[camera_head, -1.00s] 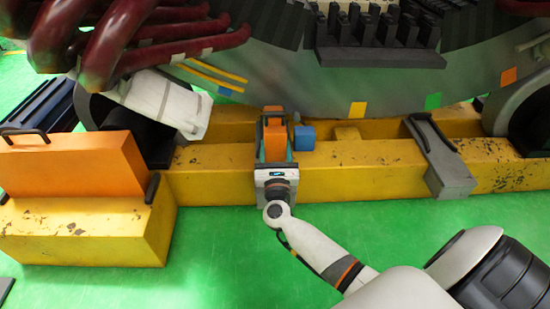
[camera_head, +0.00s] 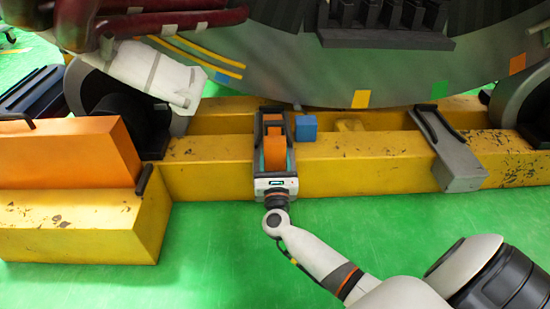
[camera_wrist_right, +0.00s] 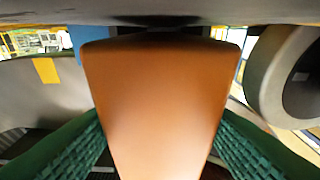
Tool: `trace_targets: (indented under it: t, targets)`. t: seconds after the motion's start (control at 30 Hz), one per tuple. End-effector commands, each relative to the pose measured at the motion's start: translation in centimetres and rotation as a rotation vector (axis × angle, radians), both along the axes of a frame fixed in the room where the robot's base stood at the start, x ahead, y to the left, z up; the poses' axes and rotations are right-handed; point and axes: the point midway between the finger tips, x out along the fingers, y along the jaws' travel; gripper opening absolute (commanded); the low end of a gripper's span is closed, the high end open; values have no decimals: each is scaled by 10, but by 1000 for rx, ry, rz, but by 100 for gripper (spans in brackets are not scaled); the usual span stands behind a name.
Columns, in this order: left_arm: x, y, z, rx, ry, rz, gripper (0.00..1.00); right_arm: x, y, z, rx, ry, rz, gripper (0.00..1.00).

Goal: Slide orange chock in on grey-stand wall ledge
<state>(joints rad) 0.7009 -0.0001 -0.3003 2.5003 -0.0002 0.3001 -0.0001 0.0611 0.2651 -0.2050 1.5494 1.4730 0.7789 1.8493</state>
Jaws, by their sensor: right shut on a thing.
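The orange chock (camera_head: 275,152) is between the jaws of my right gripper (camera_head: 275,148), over the yellow beam in the head view. In the right wrist view the chock (camera_wrist_right: 155,105) fills the middle, with a green textured pad on each side. The right gripper is shut on it. A grey stand (camera_head: 462,170) with a black top edge sits over the beam to the right, apart from the gripper. The gripper hides what lies directly under the chock, so I cannot tell whether it touches a ledge. My left gripper is not in view.
A small blue cube (camera_head: 306,128) sits just right of the gripper on the yellow beam (camera_head: 370,168). A large orange block (camera_head: 65,155) stands on a yellow block at left. The big grey ring (camera_head: 300,70) rises behind. Green floor in front is clear.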

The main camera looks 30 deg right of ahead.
Motion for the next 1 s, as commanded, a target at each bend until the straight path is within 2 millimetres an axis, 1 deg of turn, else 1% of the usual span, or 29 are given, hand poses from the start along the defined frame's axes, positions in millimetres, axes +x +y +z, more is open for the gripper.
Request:
trace_targets:
  t: [0.03,0.4,1.0]
  targets:
    - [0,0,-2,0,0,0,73,0,0,0,-2,-5,-1,23]
    - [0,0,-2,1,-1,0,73,0,-1,1,-2,-4,-1,23]
    - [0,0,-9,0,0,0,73,0,-1,-6,-2,-5,-2,23]
